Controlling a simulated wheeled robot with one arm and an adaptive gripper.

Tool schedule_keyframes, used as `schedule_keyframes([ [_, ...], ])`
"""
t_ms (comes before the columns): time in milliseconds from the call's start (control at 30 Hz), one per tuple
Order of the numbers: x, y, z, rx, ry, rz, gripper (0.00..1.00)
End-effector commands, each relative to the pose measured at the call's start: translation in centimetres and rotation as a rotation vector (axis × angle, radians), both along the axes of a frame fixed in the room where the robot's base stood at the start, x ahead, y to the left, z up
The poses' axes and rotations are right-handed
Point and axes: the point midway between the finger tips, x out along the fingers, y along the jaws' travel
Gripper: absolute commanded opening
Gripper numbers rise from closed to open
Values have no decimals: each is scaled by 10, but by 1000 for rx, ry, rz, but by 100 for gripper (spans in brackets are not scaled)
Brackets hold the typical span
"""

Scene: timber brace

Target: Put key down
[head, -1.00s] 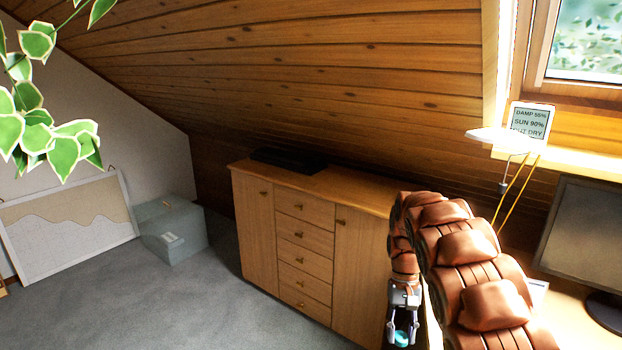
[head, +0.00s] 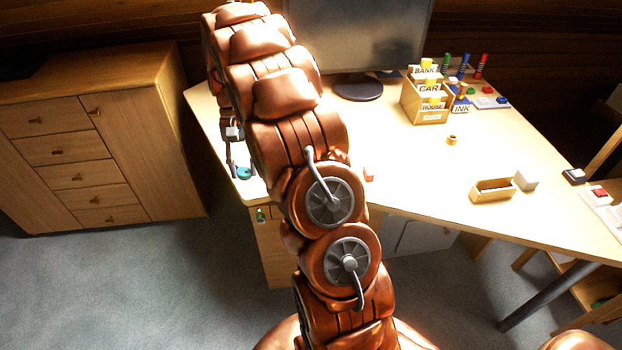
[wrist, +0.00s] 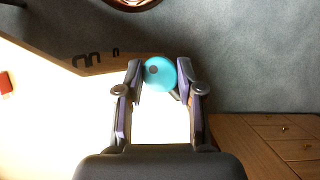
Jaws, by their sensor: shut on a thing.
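The key shows as a round teal disc with a dark hole (wrist: 159,72) between my fingertips in the wrist view. Only its head is clear; its shaft is hard to make out. My gripper (wrist: 160,85) is shut on it. In the head view my gripper (head: 239,166) points down with the teal key (head: 244,173) at its tips, at the left end of the pale desk (head: 410,165). I cannot tell whether the key touches the desktop.
A wooden box with word cards (head: 427,108), a monitor (head: 355,40), a small open wooden box (head: 492,190) and a white block (head: 526,180) stand on the desk. A wooden cabinet (head: 90,140) stands to the left. The desk's middle is mostly clear.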

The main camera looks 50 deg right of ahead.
Motion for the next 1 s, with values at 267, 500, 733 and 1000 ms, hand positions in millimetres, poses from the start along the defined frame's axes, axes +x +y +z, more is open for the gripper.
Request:
schedule_keyframes([
  [267, -78, -73, -22, 1, -3, -459, 8],
  [500, -138, -98, -39, 3, 0, -773, 8],
  [733, -171, -103, -49, 2, 0, -957, 8],
  [1000, -172, -110, -51, 0, 1, -1012, 8],
])
